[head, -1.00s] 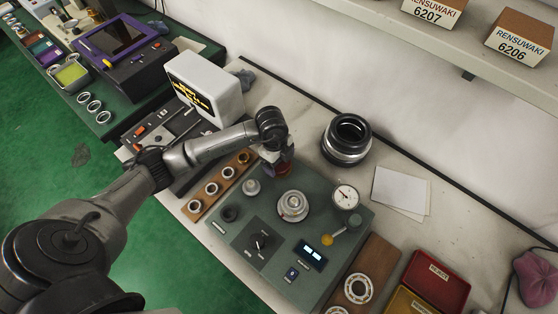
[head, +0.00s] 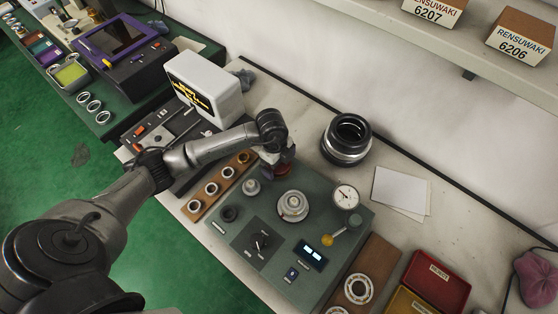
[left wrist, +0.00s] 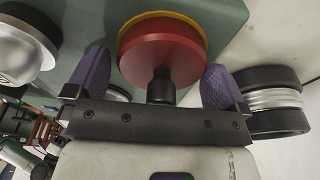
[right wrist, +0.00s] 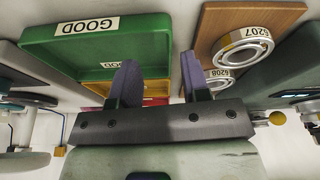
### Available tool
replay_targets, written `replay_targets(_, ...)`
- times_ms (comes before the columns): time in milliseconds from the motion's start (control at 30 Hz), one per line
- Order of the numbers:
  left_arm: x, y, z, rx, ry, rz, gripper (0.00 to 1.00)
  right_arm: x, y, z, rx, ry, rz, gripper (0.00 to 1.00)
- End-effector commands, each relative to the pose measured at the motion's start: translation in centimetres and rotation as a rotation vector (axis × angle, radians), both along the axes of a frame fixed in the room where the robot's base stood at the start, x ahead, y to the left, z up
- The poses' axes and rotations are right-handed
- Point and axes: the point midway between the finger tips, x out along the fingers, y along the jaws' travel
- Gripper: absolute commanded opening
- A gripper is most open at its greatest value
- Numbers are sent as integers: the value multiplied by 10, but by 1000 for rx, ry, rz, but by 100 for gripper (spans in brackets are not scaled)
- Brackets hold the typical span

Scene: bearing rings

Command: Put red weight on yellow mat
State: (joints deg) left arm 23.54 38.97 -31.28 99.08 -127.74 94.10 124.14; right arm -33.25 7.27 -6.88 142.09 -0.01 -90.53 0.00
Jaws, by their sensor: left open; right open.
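The red weight (left wrist: 160,55) is a round disc with a black knob. In the left wrist view it covers most of a yellow disc, the yellow mat (left wrist: 165,14), whose rim shows along the far edge. The weight appears to lie on the mat. My left gripper (left wrist: 155,82) is open, with its purple fingers apart on either side of the weight and knob. In the head view my left gripper (head: 278,165) is at the back edge of the green device and partly hides the weight (head: 287,169). My right gripper (right wrist: 158,66) is open and empty, seen only in its wrist view.
The green device (head: 235,236) carries a spindle (head: 292,205) and a dial gauge (head: 345,196). A dark ring stack (head: 347,140) stands behind it. A red tray (head: 438,283) is at the lower right. A green tray (right wrist: 95,42) and a wooden board (right wrist: 270,18) are near my right gripper.

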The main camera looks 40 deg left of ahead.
Motion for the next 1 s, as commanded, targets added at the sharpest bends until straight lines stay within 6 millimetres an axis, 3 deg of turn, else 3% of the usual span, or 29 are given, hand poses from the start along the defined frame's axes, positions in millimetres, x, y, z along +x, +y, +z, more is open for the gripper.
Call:
replay_targets(167,1,2,18,-1,-4,1,100,0,1,4,3,0,-2,43)
replay_targets(600,0,14,96,1,-4,1,100,0,3,14,11,1,-7,43)
replay_targets(800,0,17,117,0,-2,-1,100,0,3,16,11,1,-7,43)
replay_targets(1000,-1,18,124,0,0,0,100,0,3,16,9,0,-5,43)
